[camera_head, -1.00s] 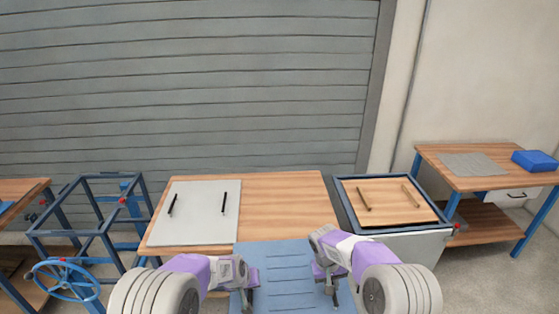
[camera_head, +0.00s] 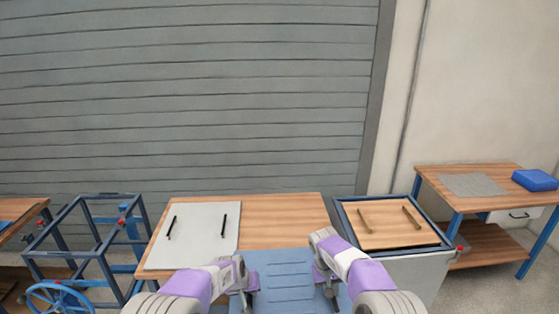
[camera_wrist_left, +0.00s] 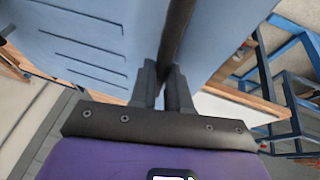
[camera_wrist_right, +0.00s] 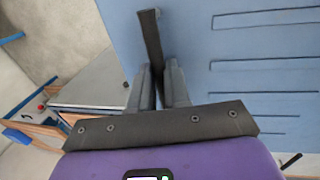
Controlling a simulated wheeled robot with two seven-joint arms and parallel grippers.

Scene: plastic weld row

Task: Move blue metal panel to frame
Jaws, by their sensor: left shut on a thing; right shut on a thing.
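The blue metal panel (camera_head: 284,278) with slots is held in front of me by both grippers. My left gripper (camera_head: 246,290) is shut on a dark handle at the panel's left side; the handle (camera_wrist_left: 178,40) runs up between its fingers in the left wrist view. My right gripper (camera_head: 328,285) is shut on the other dark handle (camera_wrist_right: 151,45), at the panel's right side. An empty dark blue frame (camera_head: 98,222) with a blue handwheel (camera_head: 58,298) stands at the left. Another dark frame (camera_head: 343,220) at the right holds a wooden panel (camera_head: 385,226) with two handles.
A wooden table (camera_head: 285,215) is ahead, with a light grey panel (camera_head: 192,252) with two black handles on its left part. A workbench at the right (camera_head: 490,178) carries a grey mat (camera_head: 472,186) and a blue box (camera_head: 535,180). Another bench (camera_head: 22,211) is at the far left.

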